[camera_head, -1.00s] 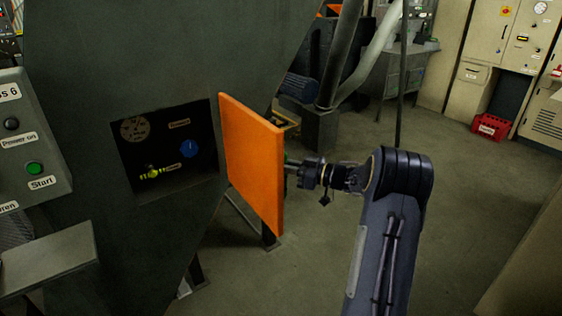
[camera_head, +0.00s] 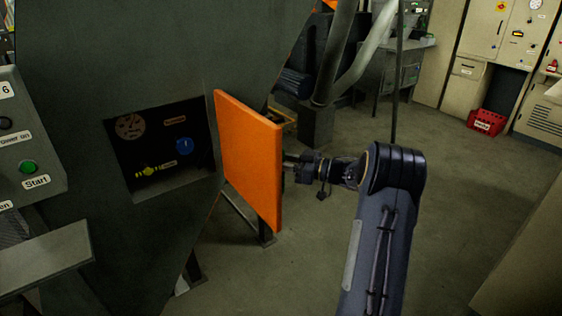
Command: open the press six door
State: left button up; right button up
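The orange door (camera_head: 250,155) of press six stands swung open to the right of a square opening (camera_head: 160,150) in the dark press body. Inside the opening I see a round dial, a blue knob and a yellow-green part. My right arm comes in from the lower right. Its wrist ends behind the door's right edge, so the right gripper's fingers are hidden by the door. I cannot tell whether they touch the door. My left gripper is not in view.
A control panel (camera_head: 30,140) with a green Start button is at the left, above a grey ledge (camera_head: 45,260). Pipes and a dark machine stand behind the door. A red crate (camera_head: 486,122) sits by beige cabinets at the back right. The floor right of the door is clear.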

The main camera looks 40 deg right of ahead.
jog(key=b+v, duration=0.1)
jog(key=v, duration=0.6)
jog(key=shift+s+d, duration=0.15)
jog(key=shift+s, duration=0.05)
